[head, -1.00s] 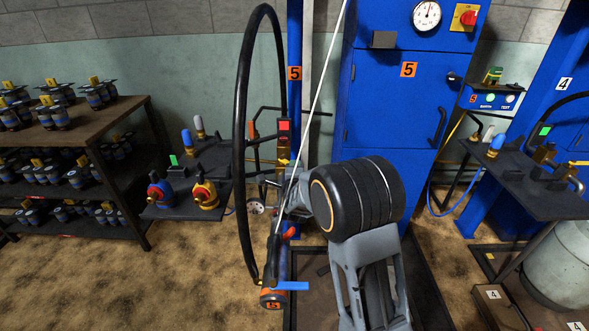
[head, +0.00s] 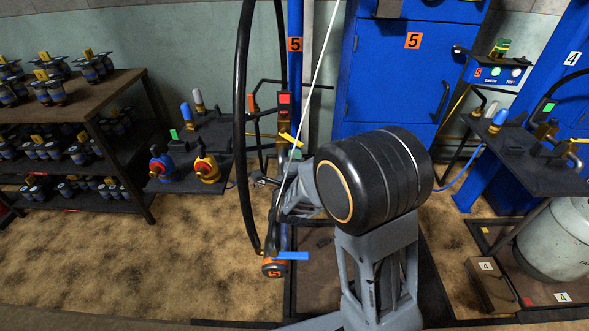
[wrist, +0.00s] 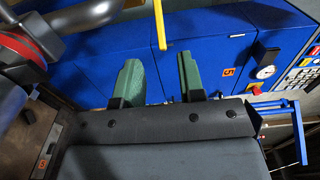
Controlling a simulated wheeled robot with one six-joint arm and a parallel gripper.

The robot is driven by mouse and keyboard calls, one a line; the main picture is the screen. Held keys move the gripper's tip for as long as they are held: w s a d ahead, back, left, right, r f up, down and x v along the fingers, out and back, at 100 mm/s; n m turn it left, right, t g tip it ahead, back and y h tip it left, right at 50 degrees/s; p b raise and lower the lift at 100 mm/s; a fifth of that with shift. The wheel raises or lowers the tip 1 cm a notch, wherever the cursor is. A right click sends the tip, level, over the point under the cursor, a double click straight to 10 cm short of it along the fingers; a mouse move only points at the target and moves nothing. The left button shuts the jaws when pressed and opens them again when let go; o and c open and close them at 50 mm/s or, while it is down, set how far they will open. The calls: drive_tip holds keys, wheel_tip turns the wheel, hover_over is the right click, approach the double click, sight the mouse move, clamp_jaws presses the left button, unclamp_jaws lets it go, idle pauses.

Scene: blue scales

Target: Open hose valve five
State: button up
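Station five has a black hose (head: 242,130) ending low in an orange-banded fitting (head: 274,267) marked 5, with a blue lever (head: 292,256) pointing right. A yellow lever (head: 290,139) sits tilted on the blue post. I cannot tell which lever is the hose valve five handle. In the wrist view, my gripper (wrist: 159,62) has two green fingers standing apart, with nothing between them. A yellow bar (wrist: 160,25) lies beyond the fingertips, in line with the gap. In the head view, my fingers cannot be made out behind my arm.
A blue cabinet (head: 393,90) marked 5 stands behind my arm. A shelf (head: 100,92) with several small valves is at left. A small table (head: 190,140) holds bottles and red and yellow valves. Station four's table (head: 545,170) and grey tank (head: 560,240) are at right.

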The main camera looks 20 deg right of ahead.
drive_tip(key=shift+v, duration=2.25)
drive_tip(key=shift+c, duration=0.3)
